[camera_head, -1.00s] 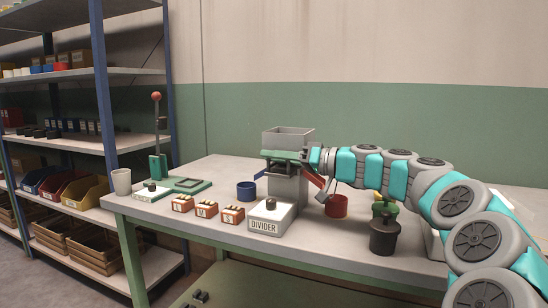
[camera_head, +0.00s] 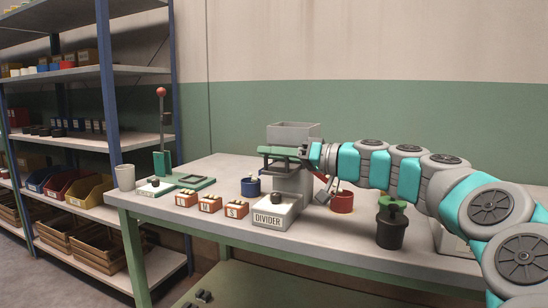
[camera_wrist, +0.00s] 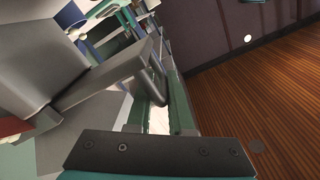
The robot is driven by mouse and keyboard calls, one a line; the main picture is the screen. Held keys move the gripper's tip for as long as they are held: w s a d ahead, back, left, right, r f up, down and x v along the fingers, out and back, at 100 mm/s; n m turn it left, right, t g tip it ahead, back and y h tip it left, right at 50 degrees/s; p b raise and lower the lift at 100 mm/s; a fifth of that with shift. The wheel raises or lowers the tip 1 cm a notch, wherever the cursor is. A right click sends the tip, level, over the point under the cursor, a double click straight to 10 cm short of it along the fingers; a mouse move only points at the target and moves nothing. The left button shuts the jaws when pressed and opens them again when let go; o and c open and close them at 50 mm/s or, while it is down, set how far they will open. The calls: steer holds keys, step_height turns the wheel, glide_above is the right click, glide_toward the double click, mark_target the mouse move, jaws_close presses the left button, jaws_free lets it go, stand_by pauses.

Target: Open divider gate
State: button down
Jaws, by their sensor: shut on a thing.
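The divider is a grey hopper (camera_head: 293,131) on a grey post (camera_head: 292,182), standing on the bench behind a white block (camera_head: 273,213) labelled DIVIDER. My gripper (camera_head: 275,154) reaches in from the right, with its green fingers across the front of the hopper just below its box. In the wrist view, a grey lever (camera_wrist: 108,88) with a dark rounded end lies between the green fingers (camera_wrist: 157,112), and they are shut on it. The gate itself inside the hopper is hidden.
A blue cup (camera_head: 251,187) stands left of the post and a red cup (camera_head: 342,202) right of it, partly below my arm. Several small orange boxes (camera_head: 209,205) line the front left.

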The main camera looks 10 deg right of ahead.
steer(key=c, duration=0.9)
jaws_free()
steer(key=shift+s, duration=0.1)
steer(key=shift+b+v, duration=0.45)
steer(key=shift+v, duration=3.4)
